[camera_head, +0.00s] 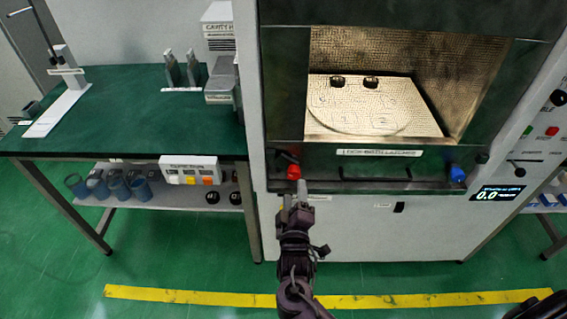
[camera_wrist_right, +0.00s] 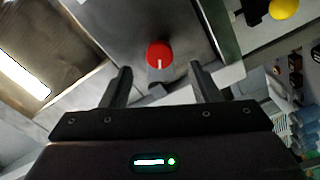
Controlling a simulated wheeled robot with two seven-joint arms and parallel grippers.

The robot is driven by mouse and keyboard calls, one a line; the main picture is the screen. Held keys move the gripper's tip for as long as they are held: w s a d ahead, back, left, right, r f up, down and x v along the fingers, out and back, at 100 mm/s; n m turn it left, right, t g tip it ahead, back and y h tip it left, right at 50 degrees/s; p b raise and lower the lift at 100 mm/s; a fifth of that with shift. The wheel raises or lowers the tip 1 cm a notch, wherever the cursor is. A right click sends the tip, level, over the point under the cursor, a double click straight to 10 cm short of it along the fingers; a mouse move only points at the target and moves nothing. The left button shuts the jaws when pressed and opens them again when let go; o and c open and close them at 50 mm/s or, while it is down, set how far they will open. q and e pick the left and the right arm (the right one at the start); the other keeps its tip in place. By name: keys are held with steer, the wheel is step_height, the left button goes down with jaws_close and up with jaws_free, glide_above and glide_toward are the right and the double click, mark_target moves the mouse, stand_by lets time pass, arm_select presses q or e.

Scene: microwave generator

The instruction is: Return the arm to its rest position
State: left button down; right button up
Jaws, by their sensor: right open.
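My right arm reaches up the middle of the head view, and its gripper (camera_head: 297,192) is just below a red knob (camera_head: 293,172) on the lower left front of the microwave generator (camera_head: 365,235). In the right wrist view my right gripper (camera_wrist_right: 163,78) is open, with a finger on each side. The red knob (camera_wrist_right: 160,53) shows beyond the fingertips, roughly between them, with nothing visibly gripped. A gap or touch between fingers and knob is hard to tell. My left gripper is not in view.
The generator's chamber is open, with a pale round plate (camera_head: 360,108) and two small dark objects inside. A blue knob (camera_head: 457,174) sits at the lower right front. A green-topped bench (camera_head: 130,120) stands left. A yellow line (camera_head: 200,296) crosses the clear green floor.

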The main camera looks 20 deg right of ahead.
steer(key=shift+f, duration=0.1)
steer(key=s+d+f+m+g+y, duration=0.15)
steer(key=s+f+g, duration=0.45)
steer(key=f, duration=1)
steer(key=s+d+f+m+g+y, duration=0.1)
steer(key=s+d+f+g+y, duration=0.15)
steer(key=s+f, duration=1)
steer(key=s+d+f+m+g, duration=0.2)
steer(key=s+f+g, duration=0.2)
steer(key=s+f, duration=0.8)
steer(key=shift+f+g+y, duration=0.3)
steer(key=shift+f+g, duration=0.05)
steer(key=shift+f, duration=0.45)
steer(key=s+f+g, duration=0.1)
steer(key=s, duration=0.3)
steer(key=s+d+f+m+g, duration=0.1)
steer(key=s, duration=0.3)
steer(key=s+f+m+g, duration=0.1)
steer(key=s, duration=0.3)
steer(key=shift+s+d+f, duration=0.15)
steer(key=shift+d+f, duration=0.1)
steer(key=shift+f, duration=0.05)
steer(key=shift+c, duration=0.5)
